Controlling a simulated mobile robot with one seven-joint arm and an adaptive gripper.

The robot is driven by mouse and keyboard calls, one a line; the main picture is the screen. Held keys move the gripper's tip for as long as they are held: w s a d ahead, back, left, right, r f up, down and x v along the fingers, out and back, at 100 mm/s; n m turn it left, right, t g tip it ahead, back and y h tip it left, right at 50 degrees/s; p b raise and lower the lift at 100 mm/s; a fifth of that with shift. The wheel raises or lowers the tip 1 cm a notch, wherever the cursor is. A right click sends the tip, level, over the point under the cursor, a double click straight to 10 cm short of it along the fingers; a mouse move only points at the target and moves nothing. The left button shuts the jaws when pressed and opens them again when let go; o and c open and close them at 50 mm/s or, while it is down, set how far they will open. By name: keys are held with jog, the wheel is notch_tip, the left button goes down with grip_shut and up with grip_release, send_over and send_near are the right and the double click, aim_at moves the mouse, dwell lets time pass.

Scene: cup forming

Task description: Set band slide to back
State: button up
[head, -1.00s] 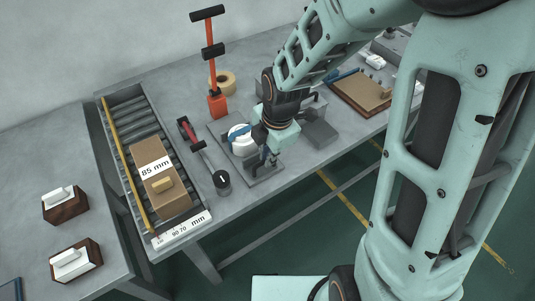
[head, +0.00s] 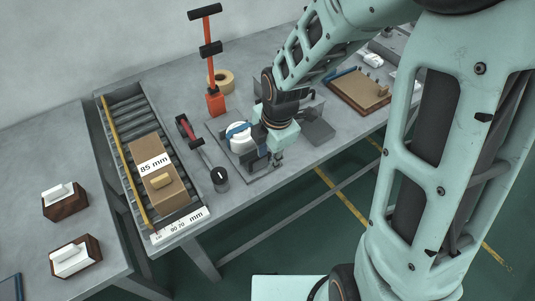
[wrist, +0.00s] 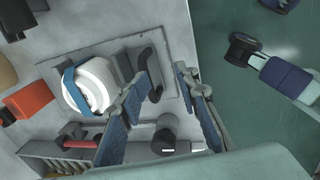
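A white round part (head: 240,142) with a blue band (head: 238,129) across it sits on a grey base plate on the table. In the wrist view the white part (wrist: 95,88) and blue band (wrist: 70,90) are at left. A dark upright bracket (wrist: 153,72) stands beside the white part; I cannot tell whether it is the band slide. My gripper (head: 273,161) is just right of the white part, low over the plate. In the wrist view my gripper (wrist: 160,78) has its two fingers apart, with the bracket appearing between or beyond the tips. Contact cannot be told.
An orange post with black handles (head: 212,75) and a tape roll (head: 222,82) stand behind. A black-and-red lever (head: 192,135) and dark cylinder (head: 220,180) are left of the plate. A roller conveyor with a cardboard box (head: 157,175) is further left. The table's front edge is close.

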jog(key=shift+s+d+f, duration=0.1)
jog(key=shift+s+f, duration=0.05)
jog(key=shift+s, duration=0.1)
notch_tip(320, 180, up, 8)
jog(key=shift+s+d+f, duration=0.15)
jog(key=shift+s+d, duration=0.2)
jog(key=shift+s, duration=0.05)
